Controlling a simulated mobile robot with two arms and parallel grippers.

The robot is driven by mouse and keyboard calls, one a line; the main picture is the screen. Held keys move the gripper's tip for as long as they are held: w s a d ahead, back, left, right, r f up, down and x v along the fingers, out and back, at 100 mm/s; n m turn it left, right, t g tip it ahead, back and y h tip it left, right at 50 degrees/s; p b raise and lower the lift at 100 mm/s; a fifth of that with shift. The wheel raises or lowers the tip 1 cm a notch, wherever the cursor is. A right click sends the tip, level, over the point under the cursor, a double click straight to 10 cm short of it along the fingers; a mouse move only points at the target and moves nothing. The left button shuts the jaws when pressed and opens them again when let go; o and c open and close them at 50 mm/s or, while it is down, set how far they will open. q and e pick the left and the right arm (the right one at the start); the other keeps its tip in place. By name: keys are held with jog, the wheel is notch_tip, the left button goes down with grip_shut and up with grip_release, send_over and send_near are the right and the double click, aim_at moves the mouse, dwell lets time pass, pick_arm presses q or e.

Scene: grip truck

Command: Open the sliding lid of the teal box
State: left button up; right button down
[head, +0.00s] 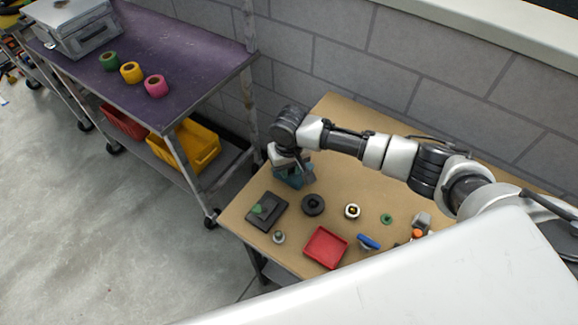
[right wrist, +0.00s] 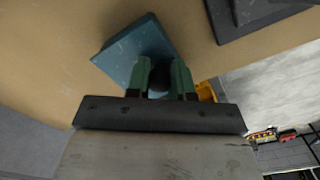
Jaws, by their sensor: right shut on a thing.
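The teal box (head: 291,178) stands at the far left corner of the wooden table, partly hidden under my right gripper (head: 289,160). In the right wrist view the teal box (right wrist: 130,50) lies at a slant just beyond the fingers. My right gripper, also in the right wrist view (right wrist: 160,75), has its two green fingers around a small dark part at the box, likely the lid's knob, and is shut on it. How far the lid is open cannot be told. My left gripper is not in view.
On the wooden table (head: 357,187) are a dark box (head: 267,210), a black round part (head: 313,205), a red tray (head: 325,247) and a blue-handled thing (head: 368,242). A purple-topped cart (head: 190,50) stands left. A grey brick wall is behind.

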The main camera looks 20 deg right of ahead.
jog(key=w+d, duration=0.2)
jog(key=d, duration=0.1)
jog(key=w+d, duration=0.2)
jog(key=d, duration=0.1)
jog(key=shift+w, duration=0.4)
jog(key=c, duration=1)
grip_release()
jog(key=shift+s, duration=0.1)
jog(key=shift+r, duration=0.15)
notch_tip(320, 180, up, 11)
jog(key=shift+f+b, duration=0.2)
jog(key=shift+b, duration=0.2)
jog(key=shift+f, duration=0.1)
